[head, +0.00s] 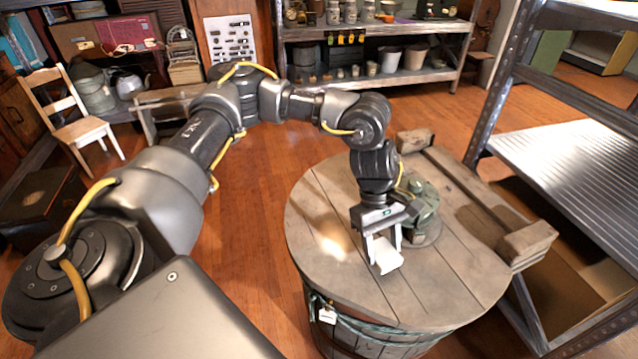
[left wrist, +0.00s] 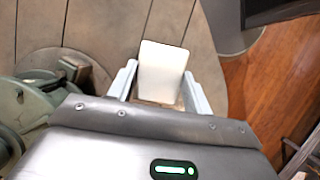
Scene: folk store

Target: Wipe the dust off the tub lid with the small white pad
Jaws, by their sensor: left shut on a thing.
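The tub lid (head: 330,262) is a round top of grey-brown wooden planks on a slatted wooden tub in the head view. It also shows in the left wrist view (left wrist: 105,30). A pale tan patch (head: 335,240) lies on the lid left of my gripper. My left gripper (head: 383,248) points down over the lid, shut on the small white pad (head: 387,262). The pad sits between both fingers in the left wrist view (left wrist: 161,70). I cannot tell whether the pad touches the lid. My right gripper is not in view.
A green metal device (head: 426,205) stands on the lid right behind my left gripper. A metal shelf unit (head: 570,160) stands at right. Open wooden floor (head: 255,200) lies left of the tub.

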